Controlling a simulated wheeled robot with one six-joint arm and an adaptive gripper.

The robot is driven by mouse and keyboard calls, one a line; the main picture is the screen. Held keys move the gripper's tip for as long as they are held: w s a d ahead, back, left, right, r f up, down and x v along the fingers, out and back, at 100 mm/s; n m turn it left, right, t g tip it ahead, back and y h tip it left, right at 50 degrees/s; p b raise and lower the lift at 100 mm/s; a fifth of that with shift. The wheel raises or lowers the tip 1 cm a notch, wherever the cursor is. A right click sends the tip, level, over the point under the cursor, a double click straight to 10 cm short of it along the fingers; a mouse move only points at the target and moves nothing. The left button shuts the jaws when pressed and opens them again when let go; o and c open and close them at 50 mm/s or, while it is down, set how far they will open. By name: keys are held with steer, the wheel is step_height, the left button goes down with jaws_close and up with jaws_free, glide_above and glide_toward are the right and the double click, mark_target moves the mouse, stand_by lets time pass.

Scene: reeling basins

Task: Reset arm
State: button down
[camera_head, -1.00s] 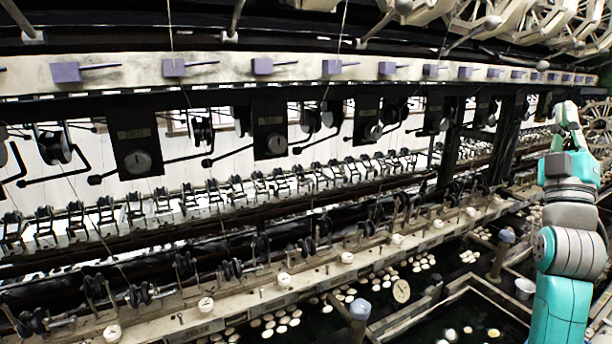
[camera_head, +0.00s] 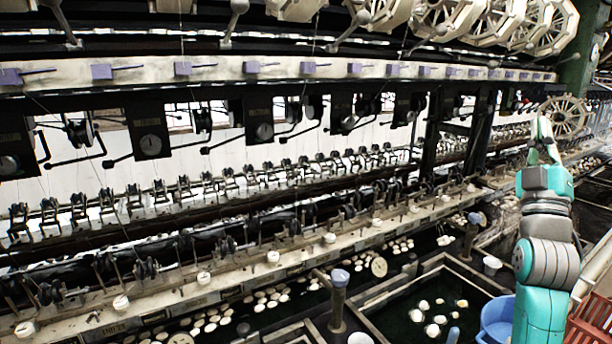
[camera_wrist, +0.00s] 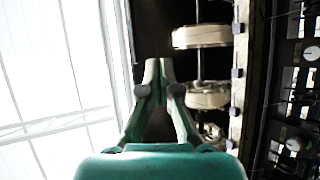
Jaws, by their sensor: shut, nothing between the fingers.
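In the head view my teal and grey arm (camera_head: 546,255) stands upright at the right, in front of the basins. Its pale upper end overlaps the view of a spoked wheel (camera_head: 566,116); I cannot tell whether they touch.
The long reeling machine (camera_head: 300,68) runs across the head view, with large reels (camera_head: 487,22) overhead. Below are dark water basins (camera_head: 400,318) with white cocoons (camera_head: 270,298). A blue tub (camera_head: 494,318) and a red crate (camera_head: 590,322) sit close to my arm.

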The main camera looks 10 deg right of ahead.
steer(key=a+f+g+y, duration=0.15)
steer(key=a+f, duration=0.25)
steer(key=f, duration=0.8)
steer(key=a+f+y, duration=0.3)
steer(key=a+f, duration=0.2)
steer(key=f, duration=0.7)
steer(key=s+a+f+m+g+y, duration=0.1)
steer(key=s+a+f+y, duration=0.1)
steer(key=s+a+f, duration=0.45)
steer(key=s+a+f+g+y, duration=0.1)
steer(key=s+a+f+y, duration=0.15)
steer(key=f, duration=0.75)
steer(key=s+a+f+m+g+y, duration=0.1)
steer(key=s+a+f, duration=0.2)
steer(key=s+f, duration=0.15)
steer(key=s+a+f+g, duration=0.1)
steer(key=s+a+f, duration=0.2)
steer(key=s, duration=0.2)
steer(key=s+a+f+g+y, duration=0.1)
steer(key=s+a, duration=0.1)
steer(key=s, duration=0.6)
steer(key=s+a+f+g+y, duration=0.1)
steer(key=s+a+f+g, duration=0.1)
steer(key=s, duration=0.6)
steer(key=s+a+f+m+g+y, duration=0.1)
steer(key=s+a, duration=0.1)
steer(key=s, duration=0.6)
steer(key=shift+s+a+f+y, duration=0.3)
steer(key=shift+s+a+y, duration=0.1)
